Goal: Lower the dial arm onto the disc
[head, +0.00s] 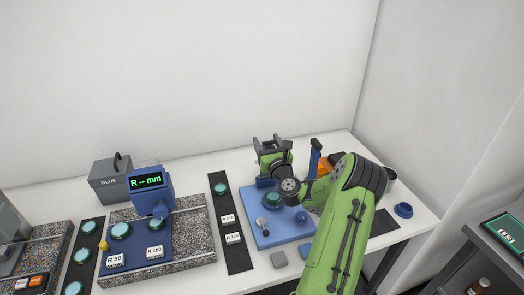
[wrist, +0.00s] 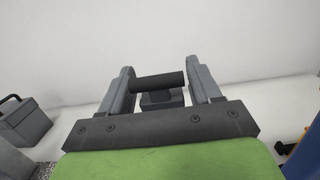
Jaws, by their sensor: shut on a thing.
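My gripper (head: 268,143) is raised over the back edge of the blue fixture plate (head: 265,238). In the wrist view its two grey fingers (wrist: 165,85) are shut on a black bar (wrist: 158,81), with a dark block just beyond. I take this bar as the dial arm's handle; the rest of the dial arm is not clear behind my gripper. A teal disc (head: 272,198) sits on the blue plate, in front of and below my gripper. The gap between the dial arm and the disc cannot be judged.
A display unit reading "R – mm" (head: 147,183) and a grey GLUE box (head: 110,180) stand left. More teal discs lie on the dark strips (head: 232,250). A blue post (head: 315,155) and orange block (head: 327,163) are close to my arm. A blue ring (head: 403,210) lies right.

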